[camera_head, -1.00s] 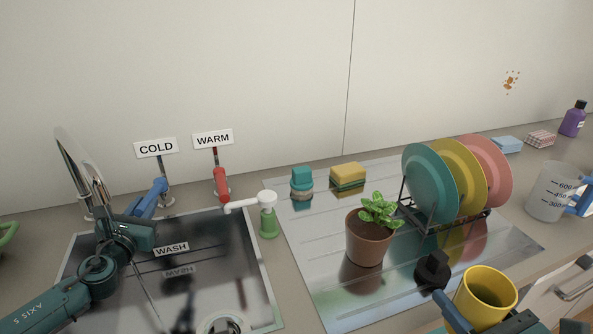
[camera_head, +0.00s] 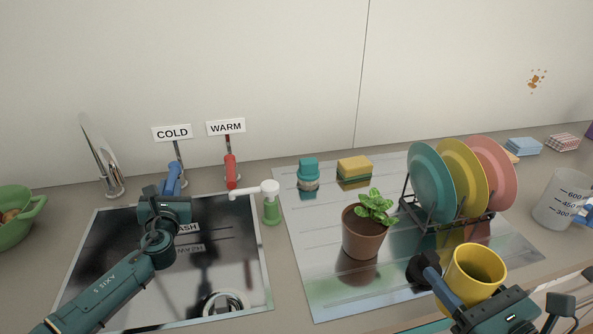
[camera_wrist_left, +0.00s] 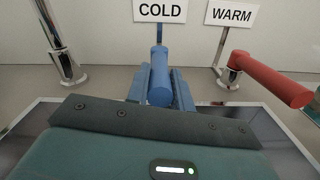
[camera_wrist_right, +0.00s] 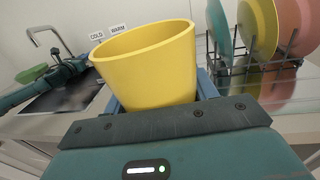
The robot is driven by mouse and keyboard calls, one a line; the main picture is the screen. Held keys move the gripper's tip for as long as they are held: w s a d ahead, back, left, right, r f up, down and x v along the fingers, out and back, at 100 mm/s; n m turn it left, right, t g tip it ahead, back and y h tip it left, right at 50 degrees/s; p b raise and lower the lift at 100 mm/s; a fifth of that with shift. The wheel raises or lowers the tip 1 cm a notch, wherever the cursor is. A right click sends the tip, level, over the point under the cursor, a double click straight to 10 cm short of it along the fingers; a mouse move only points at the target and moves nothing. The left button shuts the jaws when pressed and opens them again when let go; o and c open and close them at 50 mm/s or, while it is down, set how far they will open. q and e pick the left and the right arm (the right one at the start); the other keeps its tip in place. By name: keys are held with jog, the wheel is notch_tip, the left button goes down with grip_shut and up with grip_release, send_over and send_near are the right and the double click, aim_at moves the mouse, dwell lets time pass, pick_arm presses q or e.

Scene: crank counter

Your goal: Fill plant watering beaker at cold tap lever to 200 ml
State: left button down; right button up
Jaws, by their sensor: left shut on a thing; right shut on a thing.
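My left gripper (camera_wrist_left: 158,85) is shut on the blue cold tap lever (camera_wrist_left: 160,75), below the COLD sign (camera_head: 172,132). In the head view the lever (camera_head: 172,178) stands just beyond the gripper, behind the sink. The chrome tap (camera_head: 100,165) stands left of it; I see no water running. My right gripper (camera_wrist_right: 160,98) is shut on a yellow cup (camera_wrist_right: 150,65), held roughly upright at the right front; it also shows in the head view (camera_head: 475,272). Its bottom inside is hidden. A clear beaker (camera_head: 558,200) with ml marks and a blue handle stands at the right.
The red warm lever (camera_head: 231,170) and a white-green dispenser (camera_head: 270,205) stand beside the cold lever. A green bowl (camera_head: 18,225) sits far left.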

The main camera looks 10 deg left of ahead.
dwell(0.3)
pick_arm(q)
jog(key=c, duration=1.2)
grip_release()
jog(key=shift+d, duration=0.1)
jog(key=shift+c, duration=0.2)
jog(key=shift+s, duration=0.1)
jog(key=v, duration=1.1)
jog(key=shift+s+d, duration=0.2)
jog(key=shift+s, duration=0.15)
jog(key=shift+s, duration=0.1)
